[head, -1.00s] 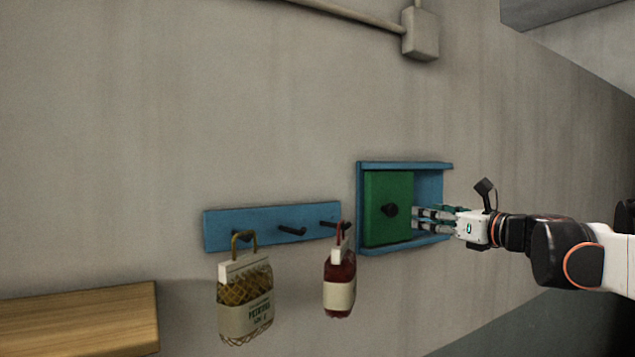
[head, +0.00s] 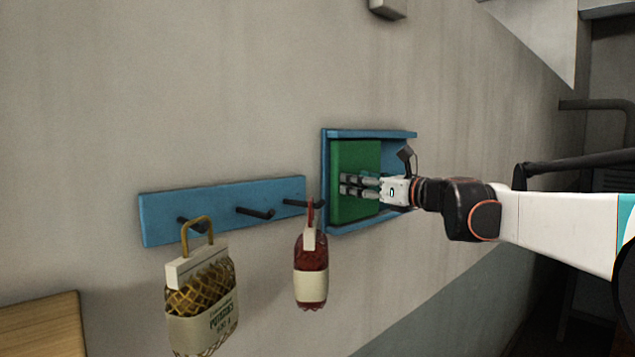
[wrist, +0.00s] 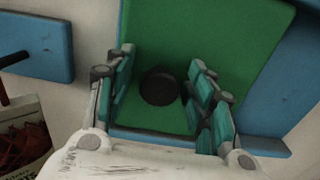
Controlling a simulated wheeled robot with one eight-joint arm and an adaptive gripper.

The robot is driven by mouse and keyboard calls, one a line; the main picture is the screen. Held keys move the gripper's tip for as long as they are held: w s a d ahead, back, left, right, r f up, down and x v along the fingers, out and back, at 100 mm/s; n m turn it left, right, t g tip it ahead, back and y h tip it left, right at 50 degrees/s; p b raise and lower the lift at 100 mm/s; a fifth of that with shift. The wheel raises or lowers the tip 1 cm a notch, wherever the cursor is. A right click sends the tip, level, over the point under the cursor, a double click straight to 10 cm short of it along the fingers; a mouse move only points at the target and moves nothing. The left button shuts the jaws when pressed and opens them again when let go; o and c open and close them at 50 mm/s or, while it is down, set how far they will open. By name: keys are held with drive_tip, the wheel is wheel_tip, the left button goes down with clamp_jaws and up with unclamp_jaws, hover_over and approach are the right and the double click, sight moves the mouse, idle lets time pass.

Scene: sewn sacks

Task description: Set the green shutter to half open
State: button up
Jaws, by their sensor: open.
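The green shutter (head: 346,150) stands in a blue frame (head: 327,180) on the wall. It covers the left part of the opening, and the blue back of the frame shows to its right. In the wrist view the dark round knob (wrist: 159,87) lies between the two open fingers of my gripper (wrist: 160,100), with a gap on each side. The green panel (wrist: 215,30) fills the view behind it.
A blue hook rail (head: 222,205) is left of the frame. A netted sack (head: 203,300) and a red sack with a pale label (head: 311,262) hang from its hooks, the red one close to the frame. A wooden shelf (head: 42,325) is at lower left.

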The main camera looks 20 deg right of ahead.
drive_tip(key=shift+s+d+r, duration=0.1)
drive_tip(key=shift+s, duration=0.1)
drive_tip(key=shift+w, duration=0.1)
clamp_jaws()
drive_tip(key=w+d, duration=0.2)
drive_tip(key=d, duration=0.5)
drive_tip(key=shift+w+d+b, duration=0.25)
drive_tip(key=shift+w+b, duration=0.1)
drive_tip(key=shift+b, duration=0.05)
unclamp_jaws()
